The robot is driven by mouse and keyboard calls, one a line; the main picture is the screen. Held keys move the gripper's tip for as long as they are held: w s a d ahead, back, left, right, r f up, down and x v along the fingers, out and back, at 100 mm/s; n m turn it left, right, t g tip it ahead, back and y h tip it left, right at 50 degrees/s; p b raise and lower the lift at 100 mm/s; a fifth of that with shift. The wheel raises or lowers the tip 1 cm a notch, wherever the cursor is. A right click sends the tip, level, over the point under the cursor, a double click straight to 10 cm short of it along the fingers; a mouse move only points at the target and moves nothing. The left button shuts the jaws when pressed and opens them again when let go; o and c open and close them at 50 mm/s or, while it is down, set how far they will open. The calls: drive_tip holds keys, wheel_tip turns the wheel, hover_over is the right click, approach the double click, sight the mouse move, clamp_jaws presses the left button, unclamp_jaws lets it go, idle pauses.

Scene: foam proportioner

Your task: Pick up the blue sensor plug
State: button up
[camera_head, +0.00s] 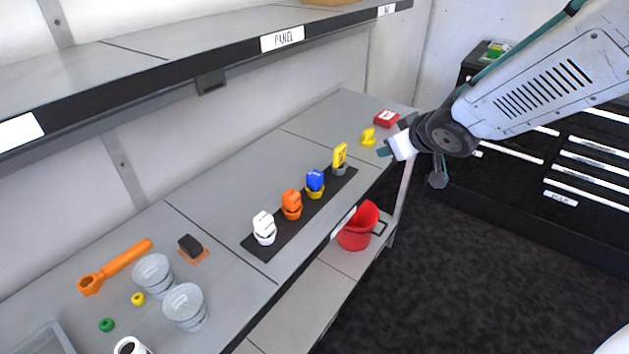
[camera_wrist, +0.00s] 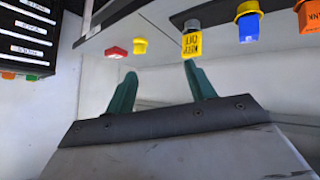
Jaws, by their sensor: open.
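The blue sensor plug (camera_head: 315,179) stands in a yellow cup-shaped holder (camera_head: 315,193) on a dark strip on the bench, between an orange and a yellow plug. In the wrist view the blue plug (camera_wrist: 249,28) shows at the upper right, with the scene upside down. My gripper (camera_head: 394,137) is over the far right end of the bench, to the right of and beyond the blue plug. In the wrist view its two teal fingers (camera_wrist: 159,72) are apart with nothing between them. The gripper is open and apart from the plug.
White (camera_head: 264,224), orange (camera_head: 291,200) and yellow (camera_head: 340,156) plugs share the dark strip (camera_head: 262,251). A small yellow piece (camera_head: 368,137) and a red box (camera_head: 386,118) lie near my gripper. A shelf (camera_head: 230,55) overhangs the back. A red bucket (camera_head: 357,228) sits below the bench's front edge.

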drive_tip(key=w+a+f+n+y, duration=0.25)
drive_tip(key=a+f+y, duration=0.2)
drive_tip(key=a, duration=0.35)
drive_tip(key=n+g+y, duration=0.2)
drive_tip(key=y, duration=0.1)
approach(316, 174)
drive_tip(key=x, duration=0.5)
drive_tip(key=shift+w+a+r, duration=0.15)
drive_tip(key=shift+w, duration=0.1)
drive_tip(key=x, duration=0.7)
drive_tip(key=shift+s+f, duration=0.15)
drive_tip(key=shift+f, duration=0.05)
drive_tip(key=shift+c, duration=0.3)
drive_tip(key=c, duration=1)
